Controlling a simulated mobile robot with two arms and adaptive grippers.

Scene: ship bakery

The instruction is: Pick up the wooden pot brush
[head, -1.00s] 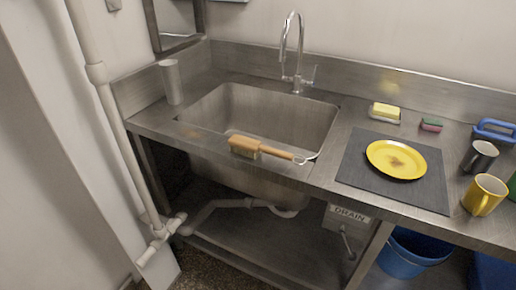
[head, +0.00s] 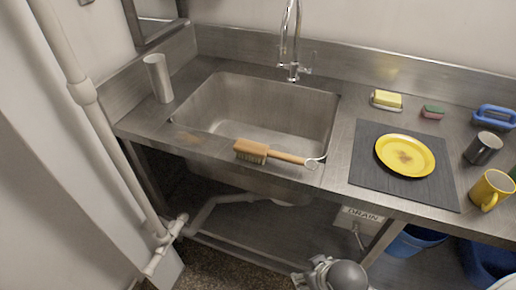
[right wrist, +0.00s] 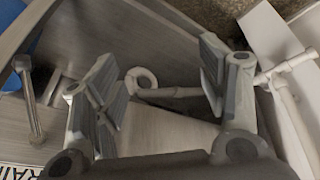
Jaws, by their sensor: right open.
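The wooden pot brush (head: 270,153) lies along the front rim of the steel sink (head: 258,104), its bristle head to the left and its handle to the right. A pale loop shows at the handle's end. My right gripper (head: 312,276) is low at the bottom edge of the head view, below the counter and apart from the brush. In the right wrist view its two fingers (right wrist: 158,75) are spread with nothing between them, and the brush does not show there. My left gripper is not in view.
A yellow plate (head: 405,155) lies on a dark mat (head: 365,172) right of the sink. A metal cup (head: 158,78) stands at left. The counter's front edge overhangs pipes and blue buckets.

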